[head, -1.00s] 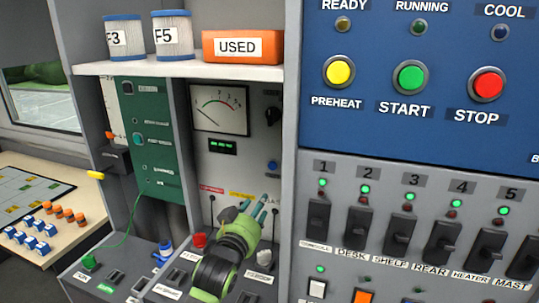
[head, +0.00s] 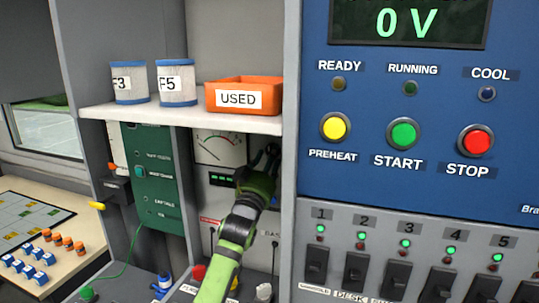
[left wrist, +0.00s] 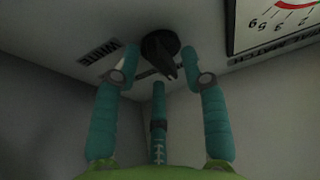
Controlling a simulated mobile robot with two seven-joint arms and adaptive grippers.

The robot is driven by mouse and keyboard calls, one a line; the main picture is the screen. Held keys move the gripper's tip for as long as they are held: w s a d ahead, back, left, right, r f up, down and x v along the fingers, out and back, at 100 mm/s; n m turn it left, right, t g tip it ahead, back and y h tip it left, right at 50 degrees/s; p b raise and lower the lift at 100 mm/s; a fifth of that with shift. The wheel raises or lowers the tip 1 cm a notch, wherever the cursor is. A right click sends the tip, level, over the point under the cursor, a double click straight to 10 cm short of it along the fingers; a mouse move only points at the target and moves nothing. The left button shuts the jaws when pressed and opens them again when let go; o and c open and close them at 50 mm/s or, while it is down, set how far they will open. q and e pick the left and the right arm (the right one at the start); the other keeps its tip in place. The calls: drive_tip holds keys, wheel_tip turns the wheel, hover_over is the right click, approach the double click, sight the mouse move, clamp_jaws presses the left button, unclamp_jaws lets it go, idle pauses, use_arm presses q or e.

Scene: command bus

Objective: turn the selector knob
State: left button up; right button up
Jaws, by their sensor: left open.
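The selector knob, a black pointer knob (left wrist: 160,50), sits on the grey panel at the top of the left wrist view. In the head view it is mostly hidden behind my left gripper (head: 267,160). My left gripper, with teal fingers, also shows in the left wrist view (left wrist: 163,75). It is open, with one finger on each side of the knob and a third finger below. I cannot tell if any finger touches the knob. My right gripper is not in view.
A dial meter (head: 220,148) is left of the gripper. Above is a shelf (head: 190,115) with an orange USED bin (head: 270,97) and two filter canisters. A blue panel (head: 430,110) with buttons and a row of switches is to the right.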

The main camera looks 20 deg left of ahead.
use_arm(q)
drive_tip(key=shift+w, duration=0.15)
clamp_jaws()
drive_tip(key=shift+m, duration=0.5)
drive_tip(key=m+g+h+p, duration=0.1)
drive_tip(key=m+h+p, duration=0.1)
drive_tip(key=m, duration=0.2)
drive_tip(key=m+g+h+p, duration=0.1)
drive_tip(key=m+h+p, duration=0.1)
drive_tip(key=m, duration=0.3)
drive_tip(key=a+m+g+h+p, duration=0.1)
drive_tip(key=m+h+p, duration=0.1)
drive_tip(key=m, duration=0.2)
drive_tip(key=shift+r+m, duration=0.2)
drive_tip(key=shift+m, duration=0.2)
drive_tip(key=m+g+p, duration=0.1)
drive_tip(key=m, duration=0.1)
drive_tip(key=shift+a+m+h, duration=0.1)
drive_tip(key=shift+m+h, duration=0.2)
drive_tip(key=shift+m, duration=0.1)
drive_tip(key=shift+m+g, duration=0.6)
drive_tip(key=shift+m, duration=0.8)
